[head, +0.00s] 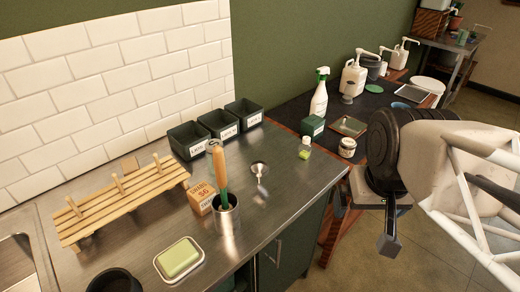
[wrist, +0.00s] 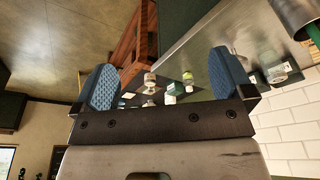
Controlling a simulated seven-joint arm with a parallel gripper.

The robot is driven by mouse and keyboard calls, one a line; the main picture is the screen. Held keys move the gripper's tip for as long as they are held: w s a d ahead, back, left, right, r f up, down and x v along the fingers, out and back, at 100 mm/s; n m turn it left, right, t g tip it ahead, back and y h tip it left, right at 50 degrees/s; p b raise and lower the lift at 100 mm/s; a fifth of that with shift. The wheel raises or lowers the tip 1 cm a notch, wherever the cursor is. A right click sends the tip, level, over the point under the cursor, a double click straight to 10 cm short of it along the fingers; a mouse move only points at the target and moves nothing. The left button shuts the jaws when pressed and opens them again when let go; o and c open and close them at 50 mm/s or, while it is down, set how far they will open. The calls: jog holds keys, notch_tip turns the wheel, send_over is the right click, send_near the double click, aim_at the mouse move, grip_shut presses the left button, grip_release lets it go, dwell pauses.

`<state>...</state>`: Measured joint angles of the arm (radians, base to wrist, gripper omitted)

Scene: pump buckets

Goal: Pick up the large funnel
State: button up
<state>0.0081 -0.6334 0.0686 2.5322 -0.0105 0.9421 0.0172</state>
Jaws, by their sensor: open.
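A metal funnel (head: 260,172) with a wide cone and a narrow stem is on the steel counter, right of the metal cup. It is the only funnel I can make out, and its size class is unclear. My gripper (head: 364,222) is off the counter's right edge in the head view, well to the right of the funnel and apart from it. The wrist view shows its two blue-padded fingers (wrist: 163,62) spread wide with nothing held between them. I cannot make out the funnel in the wrist view.
A metal cup (head: 227,218) with a wooden-handled tool stands left of the funnel. Dark bins (head: 219,124) stand behind it. A spray bottle (head: 319,98), jar (head: 347,147) and small bottle (head: 305,146) stand farther right. The steel counter in front of the funnel is clear.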

jog(key=shift+c, duration=0.7)
jog(key=m+t+y, duration=0.2)
jog(key=m+y, duration=0.9)
jog(key=m, duration=0.7)
send_over(267, 171)
jog(key=s+d, duration=0.3)
jog(key=s, duration=0.6)
notch_tip(267, 171, down, 10)
jog(key=w+f+m+t, duration=0.1)
jog(key=w+m, duration=0.1)
jog(key=w+f+m+t, duration=0.1)
jog(key=w+f+m, duration=0.1)
jog(key=w+f+m+t, duration=0.1)
jog(key=w+m, duration=0.1)
jog(key=m, duration=0.1)
jog(key=shift+w+d+f+t, duration=0.15)
jog(key=shift+w+d+t, duration=0.05)
jog(key=shift+d+t, duration=0.1)
jog(key=shift+a, duration=0.1)
